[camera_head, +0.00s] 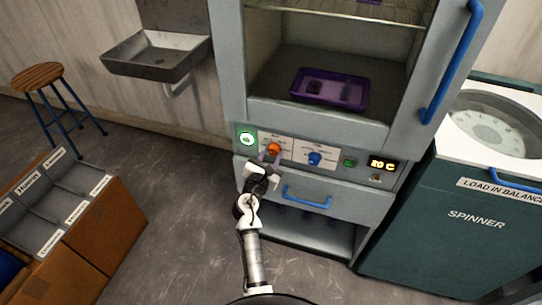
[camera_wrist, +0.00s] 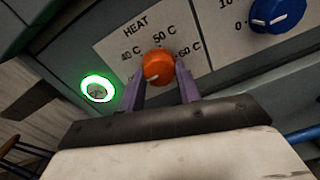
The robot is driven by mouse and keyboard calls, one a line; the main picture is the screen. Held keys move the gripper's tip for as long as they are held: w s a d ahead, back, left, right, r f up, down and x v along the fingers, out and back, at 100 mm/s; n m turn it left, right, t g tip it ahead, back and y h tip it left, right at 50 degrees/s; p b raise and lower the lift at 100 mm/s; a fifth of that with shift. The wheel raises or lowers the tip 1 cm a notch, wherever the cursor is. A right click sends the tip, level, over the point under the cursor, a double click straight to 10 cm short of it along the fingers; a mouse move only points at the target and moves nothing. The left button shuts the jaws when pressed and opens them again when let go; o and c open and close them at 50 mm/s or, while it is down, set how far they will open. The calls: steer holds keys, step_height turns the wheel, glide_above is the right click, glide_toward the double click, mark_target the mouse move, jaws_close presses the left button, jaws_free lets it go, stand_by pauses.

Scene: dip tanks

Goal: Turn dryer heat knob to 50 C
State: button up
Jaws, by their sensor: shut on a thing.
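The orange heat knob (camera_head: 274,149) is on the dryer's front panel. The wrist view shows this knob (camera_wrist: 158,66) below the labels 40 C, 50 C and 60 C on the heat plate (camera_wrist: 118,38). A faint pale mark seems to lie on its lower left part; I cannot tell for sure where it points. My gripper (camera_head: 269,155) reaches up to the panel. In the wrist view my gripper (camera_wrist: 161,75) has its purple fingers on both sides of the knob, shut on it. The dryer's display (camera_head: 382,165) is lit and seems to read 20 C.
A blue knob (camera_head: 315,158) sits right of the heat knob, and a green-lit ring button (camera_head: 246,139) left of it. A blue drawer handle (camera_head: 307,196) is below. A purple tray (camera_head: 328,90) lies inside the open dryer. The spinner (camera_head: 455,215) stands right.

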steer(key=shift+m, duration=0.4)
steer(key=m+b, duration=0.3)
steer(key=m, duration=0.2)
steer(key=shift+a+m, duration=0.1)
steer(key=shift+m, duration=0.2)
steer(key=m+b, duration=0.2)
steer(key=m, duration=0.1)
steer(key=shift+m, duration=0.3)
steer(key=m+b, duration=0.2)
steer(key=m, duration=0.1)
steer(key=m+b, duration=0.4)
steer(key=m, duration=0.1)
steer(key=shift+r+m+y, duration=0.1)
steer(key=shift+m+y, duration=0.2)
steer(key=shift+y, duration=0.1)
steer(key=shift+r+m+b, duration=0.2)
steer(key=shift+m+b, duration=1.35)
steer(key=shift+m, duration=0.75)
